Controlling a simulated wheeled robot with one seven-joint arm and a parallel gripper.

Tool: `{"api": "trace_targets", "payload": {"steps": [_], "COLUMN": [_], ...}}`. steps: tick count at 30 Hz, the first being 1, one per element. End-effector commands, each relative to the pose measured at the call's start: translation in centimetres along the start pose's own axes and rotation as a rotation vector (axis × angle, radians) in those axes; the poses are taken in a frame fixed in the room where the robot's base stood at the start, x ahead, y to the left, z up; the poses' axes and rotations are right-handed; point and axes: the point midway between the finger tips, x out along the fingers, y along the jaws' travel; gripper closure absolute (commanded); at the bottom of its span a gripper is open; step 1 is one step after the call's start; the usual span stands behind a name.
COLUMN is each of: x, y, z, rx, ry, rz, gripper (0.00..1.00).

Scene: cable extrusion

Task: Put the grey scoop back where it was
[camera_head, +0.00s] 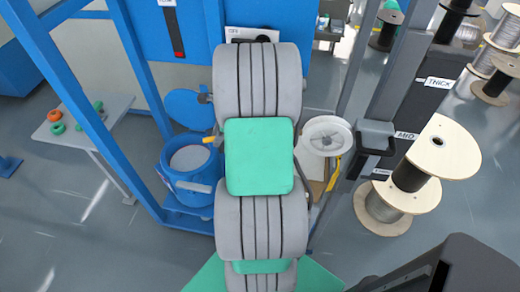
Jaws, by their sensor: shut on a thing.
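My own grey arm with green covers fills the middle of the view and hides what lies beneath it. My gripper is not visible, and neither is anything in its jaws. I cannot make out the grey scoop for certain. A blue bucket (178,183) stands left of my arm with its round blue lid (187,104) raised. Grey material (189,158) shows inside the bucket. A small yellow piece (209,139) sticks out between the bucket's rim and my arm; I cannot tell what it belongs to.
Wooden cable spools (450,145) stand at the right near labels "THICK" and "MID". Blue frame posts (143,65) rise left. A small table (84,128) holds coloured rings.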

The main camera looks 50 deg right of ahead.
Motion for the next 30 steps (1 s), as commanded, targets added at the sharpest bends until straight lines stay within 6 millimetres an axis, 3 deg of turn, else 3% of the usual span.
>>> {"api": "trace_targets", "payload": {"steps": [5,15,24,30], "x": [0.5,3.2,7.5,9.2], "y": [-1.6,-7.6,-10.6,-11.1], "z": [-1.7,-6.2,-9.7,-10.8], "rx": [0.038,0.033,0.031,0.031], "ry": [0.003,0.003,0.003,0.001], "rz": [-0.014,-0.011,-0.013,-0.009], "gripper": [1.0,1.0,1.0,1.0]}}
